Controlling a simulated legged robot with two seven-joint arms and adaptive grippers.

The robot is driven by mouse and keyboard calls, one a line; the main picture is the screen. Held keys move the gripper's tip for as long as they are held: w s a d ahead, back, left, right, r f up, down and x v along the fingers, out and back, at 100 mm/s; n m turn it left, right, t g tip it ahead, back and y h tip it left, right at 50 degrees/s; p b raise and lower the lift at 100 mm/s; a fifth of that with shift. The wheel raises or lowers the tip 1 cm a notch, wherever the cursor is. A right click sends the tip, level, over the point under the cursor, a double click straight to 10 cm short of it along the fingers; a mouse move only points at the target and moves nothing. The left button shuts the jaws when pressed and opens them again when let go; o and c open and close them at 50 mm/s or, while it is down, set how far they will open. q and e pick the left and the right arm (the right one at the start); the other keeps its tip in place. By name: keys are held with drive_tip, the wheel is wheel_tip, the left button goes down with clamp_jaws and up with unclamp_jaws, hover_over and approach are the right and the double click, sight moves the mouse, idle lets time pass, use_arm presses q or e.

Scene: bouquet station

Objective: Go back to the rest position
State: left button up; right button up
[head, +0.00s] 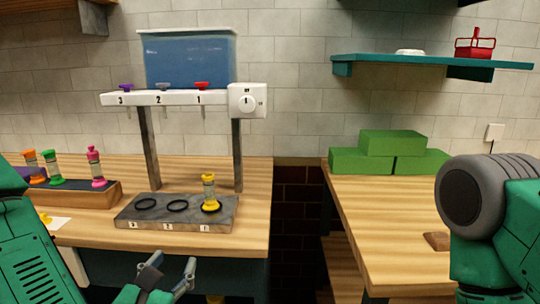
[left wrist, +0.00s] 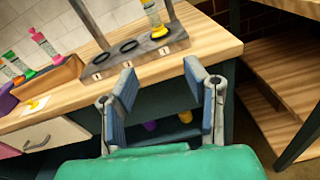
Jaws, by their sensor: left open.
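My left gripper (head: 170,272) is low at the front edge of the left table in the head view. In the left wrist view its two fingers (left wrist: 163,98) stand wide apart with nothing between them. The grey tray (head: 130,222) with ring slots 3, 2 and 1 lies beyond it on the table. A yellow-based vial (head: 209,190) stands upright in slot 1; the other two slots are empty. The vial also shows in the left wrist view (left wrist: 153,17). A green arm part of mine is at the right edge of the head view, but no right gripper fingers show.
A dispenser (head: 175,98) with a blue tank stands behind the tray. A wooden rack (head: 90,195) with orange, green and pink vials is at left. Green blocks (head: 392,143) lie on the right table (head: 390,215). A dark gap separates the tables. A teal shelf (head: 430,66) hangs above.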

use_arm(q)
drive_tip(key=s+f+m+g+h, duration=0.1)
drive_tip(key=s+f+m+g, duration=0.3)
drive_tip(key=f+m, duration=0.5)
drive_tip(key=s+f+m+g+h, duration=0.1)
drive_tip(key=s+f+m+g, duration=0.25)
drive_tip(key=f+m, duration=0.5)
drive_tip(key=s+a+f+m+g+y, duration=0.1)
drive_tip(key=s+a+f+m+g, duration=0.3)
drive_tip(key=s+f+m, duration=0.3)
drive_tip(key=s+a+f+m+g+y, duration=0.2)
drive_tip(key=s+a+f+m+g, duration=0.3)
drive_tip(key=s+a+f+m, duration=0.2)
drive_tip(key=s+m, duration=0.2)
drive_tip(key=shift+s+a+f+m, duration=0.15)
drive_tip(key=shift+s+a+m, duration=0.1)
drive_tip(key=shift+m, duration=0.1)
use_arm(e)
drive_tip(key=shift+w+f, duration=0.1)
drive_tip(key=shift+w, duration=0.1)
use_arm(q)
drive_tip(key=shift+w, duration=0.1)
drive_tip(key=shift+o, duration=0.4)
